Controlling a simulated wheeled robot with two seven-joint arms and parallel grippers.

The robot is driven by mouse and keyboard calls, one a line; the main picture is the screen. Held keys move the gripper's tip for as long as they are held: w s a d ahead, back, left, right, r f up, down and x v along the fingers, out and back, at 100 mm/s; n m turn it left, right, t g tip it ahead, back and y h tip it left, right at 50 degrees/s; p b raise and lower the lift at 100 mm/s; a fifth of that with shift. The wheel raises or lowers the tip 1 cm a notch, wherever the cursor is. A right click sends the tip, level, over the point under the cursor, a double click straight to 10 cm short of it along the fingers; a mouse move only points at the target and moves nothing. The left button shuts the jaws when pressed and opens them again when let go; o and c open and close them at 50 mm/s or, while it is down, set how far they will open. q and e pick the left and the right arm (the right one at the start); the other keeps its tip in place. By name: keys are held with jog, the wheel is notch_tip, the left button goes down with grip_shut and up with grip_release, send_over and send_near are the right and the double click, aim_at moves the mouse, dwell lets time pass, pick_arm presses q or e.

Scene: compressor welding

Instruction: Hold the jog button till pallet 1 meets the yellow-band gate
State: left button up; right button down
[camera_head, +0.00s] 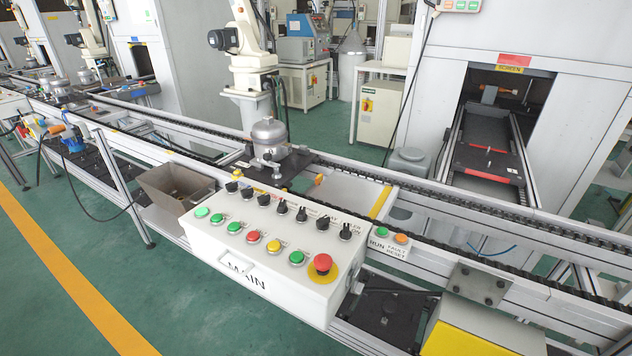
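The MAIN control panel (215,240) stands in front of the conveyor. It has a row of black selector knobs (282,208), several green buttons (234,227), a red button (253,237), a yellow button (273,245) and a red mushroom button (322,263) on a yellow ring. The button labels are too small to read, so I cannot tell which is jog. A dark pallet (298,164) on the conveyor carries a grey compressor (269,140); no number is legible. A yellow band (380,202) crosses the conveyor to its right, apart from it. Neither gripper is in view.
A small RUN / FAULT RESET box (390,241) with green and orange buttons sits right of the panel. A metal bin (175,188) stands at its left. More compressors (58,87) are up the line. A welding cell opening (492,130) is at the right.

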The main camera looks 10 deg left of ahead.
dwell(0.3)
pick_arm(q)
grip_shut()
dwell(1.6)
